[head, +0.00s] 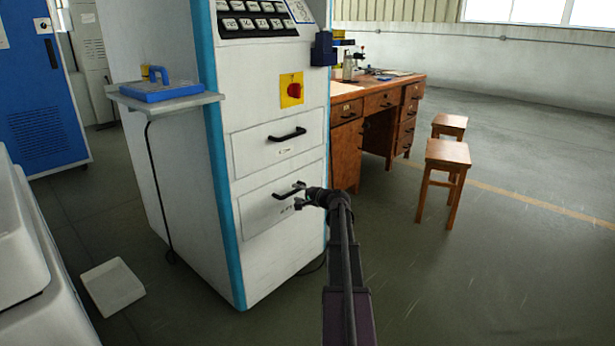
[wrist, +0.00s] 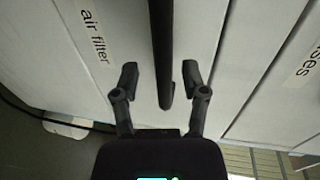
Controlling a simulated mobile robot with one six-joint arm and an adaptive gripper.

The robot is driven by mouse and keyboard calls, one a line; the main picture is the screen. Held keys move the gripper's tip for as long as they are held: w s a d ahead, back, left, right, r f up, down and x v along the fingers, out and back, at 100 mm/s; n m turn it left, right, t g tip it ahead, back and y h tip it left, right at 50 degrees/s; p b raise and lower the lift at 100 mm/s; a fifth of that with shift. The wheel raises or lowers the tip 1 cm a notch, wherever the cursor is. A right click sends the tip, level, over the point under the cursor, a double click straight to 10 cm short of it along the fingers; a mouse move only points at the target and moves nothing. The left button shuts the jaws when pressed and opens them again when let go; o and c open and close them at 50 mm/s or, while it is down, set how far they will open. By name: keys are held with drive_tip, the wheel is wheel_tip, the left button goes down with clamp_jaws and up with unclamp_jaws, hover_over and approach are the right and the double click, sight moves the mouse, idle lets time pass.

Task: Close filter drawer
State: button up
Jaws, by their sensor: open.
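The filter drawer (head: 262,213) is the lower of two white drawers in the tall machine cabinet (head: 175,130). Its front carries an "air filter" label, readable in the wrist view (wrist: 95,30). Whether its front stands slightly out of the cabinet I cannot tell. Its black bar handle (head: 283,193) also shows in the wrist view (wrist: 161,40). My gripper (head: 298,195) is open at this handle. In the wrist view the handle's end lies between my two fingers (wrist: 160,76), with space on both sides; the fingers look apart from it.
The upper drawer (head: 262,145), its label partly seen as "uses" in the wrist view, has its own handle. A red switch (head: 293,90) is above. A shelf (head: 165,102) juts out left. A wooden desk (head: 345,140) and stools (head: 447,155) stand right; floor there is clear.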

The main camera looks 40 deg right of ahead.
drive_tip(key=p+v, duration=0.3)
drive_tip(key=v, duration=1.1)
drive_tip(key=w+a+r+m+g+p, duration=0.1)
drive_tip(key=a+r+m+g+p, duration=0.1)
drive_tip(key=r+m+p, duration=0.3)
drive_tip(key=w+a+r+m+g+p, duration=0.2)
drive_tip(key=a+r+m+g+p, duration=0.1)
drive_tip(key=m+p, duration=0.9)
drive_tip(key=shift+w+r+m+g+h+p, duration=0.3)
drive_tip(key=shift+w+r+m+g+p, duration=0.1)
drive_tip(key=shift+r+g+p, duration=0.5)
idle(0.8)
